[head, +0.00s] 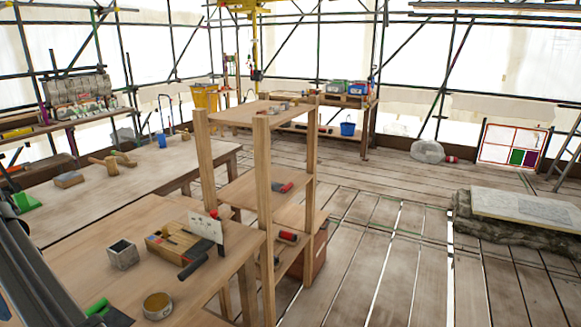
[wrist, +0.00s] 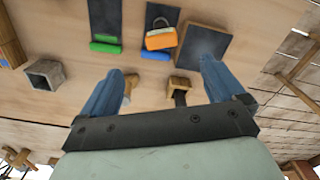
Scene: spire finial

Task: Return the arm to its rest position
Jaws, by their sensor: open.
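My gripper (wrist: 160,72) shows in the wrist view with its two blue fingers spread wide apart. Nothing is between the fingertips, and they point over a wooden bench top (wrist: 185,112). In the head view my gripper is not visible; only dark links of my own arm show at the lower left edge. Beyond the fingertips lie a dark plate with green pieces (wrist: 105,22), an orange lock-like piece (wrist: 160,40) and a dark square panel (wrist: 205,45). Whether the fingers touch anything cannot be told.
On the near bench (head: 90,255) stand a grey square pot (head: 122,254), a wooden tool box (head: 180,240) and a round tin (head: 157,305). A wooden shelf unit (head: 262,200) rises beside it. The plank floor (head: 375,260) at right is mostly clear, up to a stone slab (head: 525,208).

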